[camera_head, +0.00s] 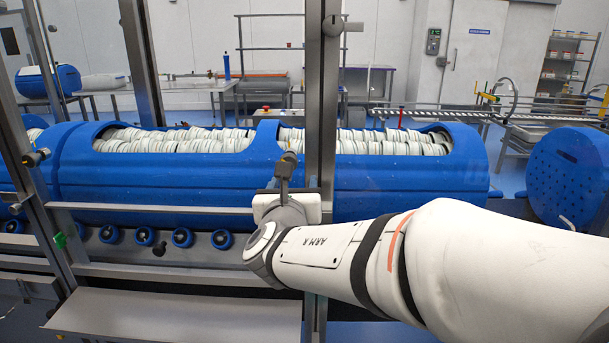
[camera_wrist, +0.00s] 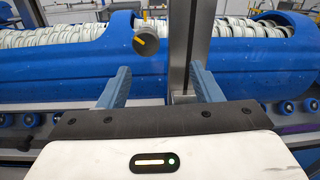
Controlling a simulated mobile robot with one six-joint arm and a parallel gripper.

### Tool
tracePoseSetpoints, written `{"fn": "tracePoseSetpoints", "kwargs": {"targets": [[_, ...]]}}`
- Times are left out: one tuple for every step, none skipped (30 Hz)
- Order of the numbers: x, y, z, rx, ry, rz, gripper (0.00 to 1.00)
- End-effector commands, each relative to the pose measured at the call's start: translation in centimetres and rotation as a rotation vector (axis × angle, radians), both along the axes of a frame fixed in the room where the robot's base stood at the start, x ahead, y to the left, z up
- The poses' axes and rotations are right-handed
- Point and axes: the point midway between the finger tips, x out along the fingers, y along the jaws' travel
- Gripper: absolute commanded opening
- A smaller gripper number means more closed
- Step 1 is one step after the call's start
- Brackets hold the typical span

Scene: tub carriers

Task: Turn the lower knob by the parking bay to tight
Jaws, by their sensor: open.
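A round dark grey knob with a yellow mark (camera_wrist: 146,42) shows in the wrist view, ahead of my gripper and left of a metal post. It appears just left of the post in the head view (camera_head: 290,157), partly mixed with my gripper's outline. My gripper (camera_wrist: 160,70) is open and empty, its two blue-grey fingers wide apart. The knob stands above the fingertips in the picture, nearer the left finger, with no contact visible. Another knob (camera_head: 333,25) sits higher on the post. I cannot read any tight label or the knob's setting.
The metal post (camera_head: 321,100) stands close to my gripper. A long blue tub (camera_head: 200,170) full of stacked white discs lies behind it, above a row of rollers (camera_head: 182,238). A grey shelf (camera_head: 180,315) juts out in front. A blue perforated drum (camera_head: 566,175) stands at the right.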

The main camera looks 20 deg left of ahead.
Motion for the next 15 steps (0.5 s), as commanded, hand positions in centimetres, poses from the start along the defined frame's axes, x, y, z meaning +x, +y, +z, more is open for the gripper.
{"fn": "tracePoseSetpoints", "kwargs": {"targets": [[-0.2,1.0,0.0,-0.023,-0.016,0.025,0.59],[-0.2,1.3,0.1,-0.033,-0.023,0.035,0.59],[-0.1,1.7,0.1,-0.042,-0.03,0.044,0.59],[0.1,1.8,0.2,-0.046,-0.032,0.046,0.59],[0.4,1.9,0.2,-0.049,-0.034,0.047,0.59],[0.9,2.0,0.2,-0.05,-0.034,0.046,0.59],[1.4,2.1,0.2,-0.049,-0.034,0.045,0.59],[1.8,2.2,0.2,-0.049,-0.033,0.045,0.59],[2.5,2.3,0.2,-0.049,-0.032,0.045,0.59],[3.0,2.5,0.2,-0.048,-0.033,0.045,0.59],[3.5,2.6,0.2,-0.048,-0.033,0.044,0.59],[4.1,2.7,0.2,-0.047,-0.032,0.044,0.59],[4.6,2.8,0.2,-0.046,-0.031,0.044,0.59],[5.0,2.9,0.2,-0.046,-0.031,0.044,0.59],[5.5,3.0,0.3,-0.046,-0.032,0.045,0.59]]}}
